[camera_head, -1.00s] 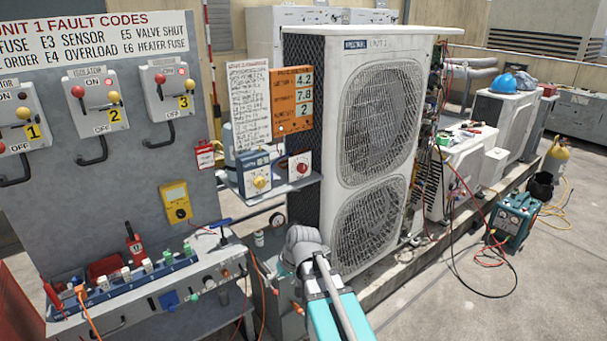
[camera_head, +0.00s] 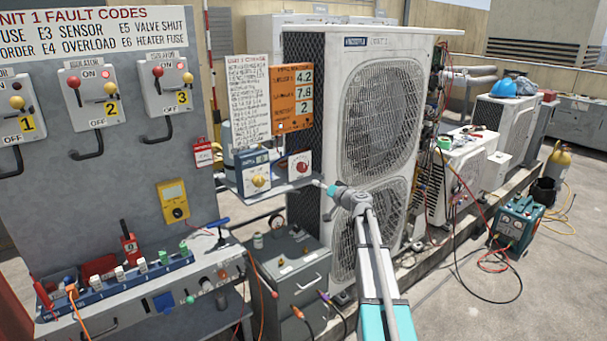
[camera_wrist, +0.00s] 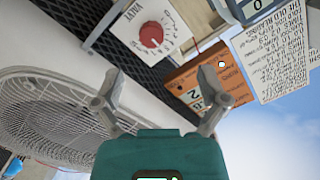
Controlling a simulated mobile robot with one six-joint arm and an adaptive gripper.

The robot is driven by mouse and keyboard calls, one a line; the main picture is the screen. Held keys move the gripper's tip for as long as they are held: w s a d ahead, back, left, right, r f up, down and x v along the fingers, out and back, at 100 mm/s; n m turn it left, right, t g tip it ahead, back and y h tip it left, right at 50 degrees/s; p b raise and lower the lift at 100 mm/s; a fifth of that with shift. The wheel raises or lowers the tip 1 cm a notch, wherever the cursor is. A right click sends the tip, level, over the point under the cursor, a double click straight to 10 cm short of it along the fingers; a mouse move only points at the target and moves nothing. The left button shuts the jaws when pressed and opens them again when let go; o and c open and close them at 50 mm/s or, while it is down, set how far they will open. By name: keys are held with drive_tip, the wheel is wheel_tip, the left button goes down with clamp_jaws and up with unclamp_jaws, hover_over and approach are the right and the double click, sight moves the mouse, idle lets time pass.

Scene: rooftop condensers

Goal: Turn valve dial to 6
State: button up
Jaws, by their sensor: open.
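The valve dial is a red round knob (camera_head: 302,167) on a white box at the right end of a small grey shelf (camera_head: 285,187). In the wrist view the red dial (camera_wrist: 151,36) sits on its white plate marked VALVE, with a scale too small to read. My gripper (camera_head: 319,184) is in front of the shelf, just right of and below the dial. In the wrist view my gripper (camera_wrist: 161,70) has its two fingers spread, with nothing between them. The dial lies beyond the fingertips, apart from them.
A blue box with a yellow knob (camera_head: 258,181) stands left of the valve box. An orange readout board (camera_head: 292,98) and a written white sheet (camera_head: 248,100) are above. The large condenser (camera_head: 375,120) is close on the right. A grey cabinet (camera_head: 290,275) is below.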

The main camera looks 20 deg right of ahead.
sight(304, 170)
drive_tip(key=shift+w+d+r+m+t+h, duration=0.15)
drive_tip(key=shift+d+m+t+h, duration=0.05)
drive_tip(key=shift+d, duration=0.35)
drive_tip(key=shift+w+d+r+m+t+h, duration=0.1)
drive_tip(key=shift+w+d+m+t+h, duration=0.1)
drive_tip(key=shift+d, duration=0.35)
drive_tip(key=x, duration=1.3)
drive_tip(key=shift+w+a, duration=0.15)
drive_tip(key=shift+w, duration=0.2)
drive_tip(key=c, duration=1.1)
drive_tip(key=shift+c, duration=0.2)
